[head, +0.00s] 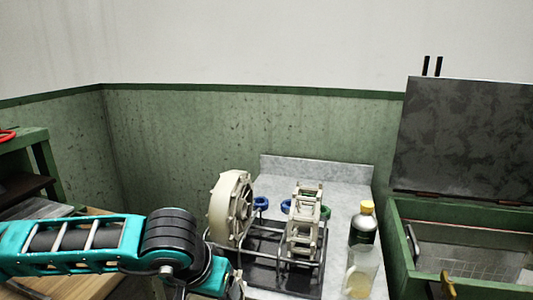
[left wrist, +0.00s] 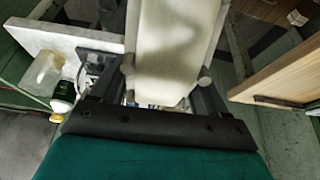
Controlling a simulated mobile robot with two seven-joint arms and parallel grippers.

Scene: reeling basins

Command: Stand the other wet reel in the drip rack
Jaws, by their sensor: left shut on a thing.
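A cream reel (head: 228,208) with a broad solid rim stands upright at the left side of the black wire drip rack (head: 270,245) in the head view. A second, open-framed pale reel (head: 303,222) stands in the rack to its right. My left gripper (left wrist: 168,88) is shut on the cream reel, whose broad rim (left wrist: 175,45) fills the space between the fingers in the left wrist view. My right gripper is not in view.
The rack stands on a grey counter (head: 335,178) with a raised back edge. A yellow-capped bottle (head: 363,226) and a clear jar (head: 361,272) stand right of it. Blue rings (head: 261,203) lie behind. A green basin (head: 395,225) with raised dark lid is far right.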

